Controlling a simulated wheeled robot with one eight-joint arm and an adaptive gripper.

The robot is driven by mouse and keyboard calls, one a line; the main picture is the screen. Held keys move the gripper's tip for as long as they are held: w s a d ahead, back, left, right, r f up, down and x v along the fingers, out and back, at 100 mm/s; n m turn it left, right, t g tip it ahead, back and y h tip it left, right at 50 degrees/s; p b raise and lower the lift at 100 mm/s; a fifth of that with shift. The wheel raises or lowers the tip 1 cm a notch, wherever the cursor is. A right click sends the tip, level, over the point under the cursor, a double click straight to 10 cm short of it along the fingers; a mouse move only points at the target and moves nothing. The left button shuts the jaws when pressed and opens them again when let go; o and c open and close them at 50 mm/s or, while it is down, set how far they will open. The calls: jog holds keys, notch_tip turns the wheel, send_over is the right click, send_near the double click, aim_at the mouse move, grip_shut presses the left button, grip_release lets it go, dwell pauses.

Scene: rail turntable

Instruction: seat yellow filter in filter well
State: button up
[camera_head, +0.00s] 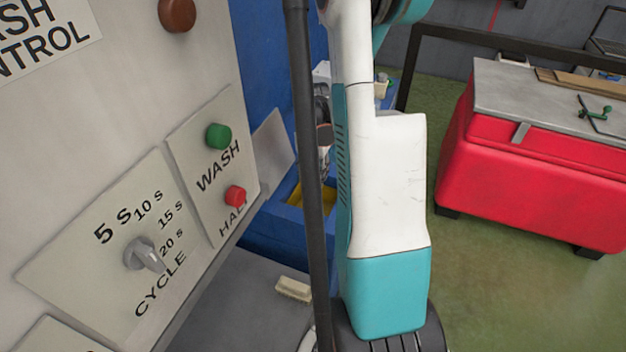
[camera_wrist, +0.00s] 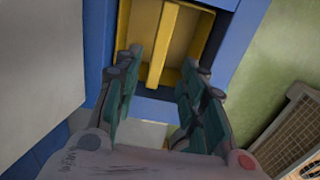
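The yellow filter (camera_wrist: 158,47) shows at the top of the wrist view, a yellow frame with a raised bar down its middle. It lies inside the opening of a blue housing, the filter well (camera_wrist: 227,60); a dark gap shows along its near edge. I cannot tell how deep or level it sits. My gripper (camera_wrist: 164,68) is open, its two dark fingers apart, with the near end of the bar between the tips and space on both sides.
A pale control panel (camera_head: 200,170) with knobs and buttons stands close on the left. A brush (camera_head: 293,289) lies on the grey surface below it. A red chest (camera_head: 530,165) with a grey top stands right. A slatted crate (camera_wrist: 293,130) is at the lower right of the wrist view.

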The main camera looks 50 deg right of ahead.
notch_tip(320, 180, up, 2)
jog(key=shift+r, duration=0.2)
jog(key=shift+s, duration=0.1)
dwell(0.6)
